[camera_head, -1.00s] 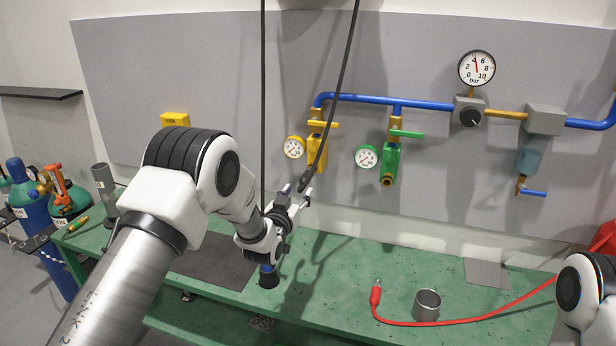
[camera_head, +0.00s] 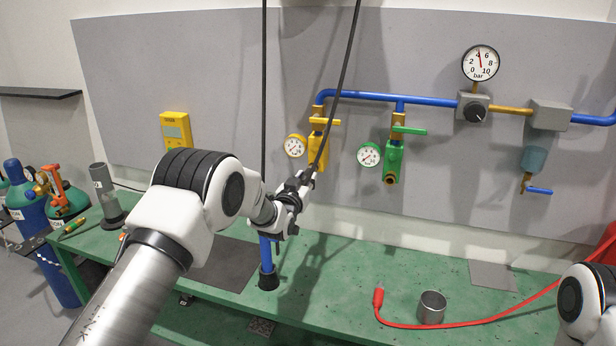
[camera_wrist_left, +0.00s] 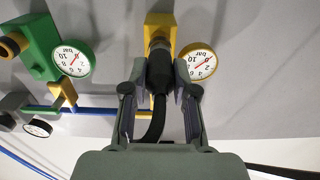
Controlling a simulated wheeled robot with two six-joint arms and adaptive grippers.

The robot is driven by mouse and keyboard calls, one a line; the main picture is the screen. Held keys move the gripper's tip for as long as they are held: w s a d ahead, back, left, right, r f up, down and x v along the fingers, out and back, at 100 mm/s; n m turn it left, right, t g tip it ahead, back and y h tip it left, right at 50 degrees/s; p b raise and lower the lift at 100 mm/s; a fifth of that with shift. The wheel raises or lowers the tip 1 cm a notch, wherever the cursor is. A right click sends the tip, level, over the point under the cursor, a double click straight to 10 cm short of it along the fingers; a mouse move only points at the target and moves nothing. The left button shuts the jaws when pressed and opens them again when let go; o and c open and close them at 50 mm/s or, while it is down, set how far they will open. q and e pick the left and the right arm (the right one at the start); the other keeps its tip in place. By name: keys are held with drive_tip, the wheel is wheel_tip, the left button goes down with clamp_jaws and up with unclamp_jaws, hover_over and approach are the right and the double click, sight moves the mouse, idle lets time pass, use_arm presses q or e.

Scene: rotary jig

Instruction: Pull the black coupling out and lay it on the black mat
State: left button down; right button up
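The black coupling (camera_wrist_left: 160,72) sits at the lower end of the yellow valve (camera_head: 317,152), with a black hose (camera_head: 343,85) running from it. In the left wrist view the two fingers of my left gripper (camera_wrist_left: 160,80) stand on either side of the coupling. They look open, with a narrow gap at the left finger; contact on the right is unclear. In the head view my left gripper (camera_head: 302,182) is just below the yellow valve and partly hides the coupling. The black mat (camera_head: 225,265) lies bare on the green bench. My right gripper is out of view.
A green valve (camera_head: 393,160) with a gauge is right of the yellow one, under a blue pipe (camera_head: 365,97). A blue post with a black base (camera_head: 268,280) stands beside the mat. A metal cup (camera_head: 432,307) and red cable (camera_head: 490,321) are on the right.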

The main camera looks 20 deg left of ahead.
sight(303, 184)
use_arm(q)
drive_tip(key=shift+s+f, duration=0.1)
idle(0.4)
drive_tip(key=shift+s+f, duration=0.1)
drive_tip(key=shift+s, duration=0.2)
drive_tip(key=shift+s+r, duration=0.2)
drive_tip(key=shift+s, duration=1.1)
drive_tip(key=shift+s+a, duration=0.1)
drive_tip(key=shift+s, duration=1.4)
